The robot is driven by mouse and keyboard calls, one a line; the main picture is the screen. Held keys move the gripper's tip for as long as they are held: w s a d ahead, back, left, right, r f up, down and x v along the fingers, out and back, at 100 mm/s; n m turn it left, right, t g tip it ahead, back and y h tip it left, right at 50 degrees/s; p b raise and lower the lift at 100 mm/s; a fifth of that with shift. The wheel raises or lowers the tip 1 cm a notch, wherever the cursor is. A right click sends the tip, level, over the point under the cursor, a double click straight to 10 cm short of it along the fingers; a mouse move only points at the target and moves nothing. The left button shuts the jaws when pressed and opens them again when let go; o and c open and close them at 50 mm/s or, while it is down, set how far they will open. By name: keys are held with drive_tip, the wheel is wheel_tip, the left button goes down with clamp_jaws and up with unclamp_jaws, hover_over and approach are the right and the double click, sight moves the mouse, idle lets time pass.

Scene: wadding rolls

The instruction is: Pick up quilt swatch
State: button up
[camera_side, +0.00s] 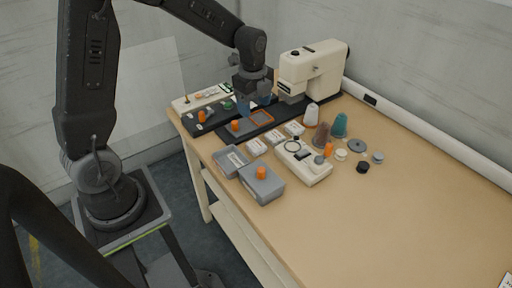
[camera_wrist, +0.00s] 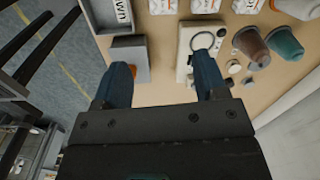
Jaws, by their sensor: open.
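I cannot make out the square in the wrist view. Whether the fingers touch anything below is not clear in the side view.
A cream sewing machine (camera_side: 316,68) stands close behind my gripper. A lidded grey box (camera_side: 262,187) with an orange knob, an open grey tray (camera_side: 230,163), a cream device (camera_side: 303,165), white cards and thread cones (camera_side: 340,126) crowd nearby. The table's (camera_side: 400,220) right front is clear.

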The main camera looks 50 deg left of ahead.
wheel_tip(320, 180, down, 4)
drive_tip(key=w+a+m, duration=0.1)
drive_tip(key=m, duration=0.1)
hover_over(257, 145)
drive_tip(key=shift+g, duration=0.3)
drive_tip(key=f, duration=0.6)
drive_tip(key=shift+s+a+f, duration=0.15)
drive_tip(key=shift+s+f, duration=0.05)
drive_tip(key=shift+f, duration=0.1)
drive_tip(key=shift+w+f, duration=0.15)
drive_tip(key=shift+f, duration=2.95)
drive_tip(key=c, duration=0.7)
drive_tip(key=shift+r, duration=0.1)
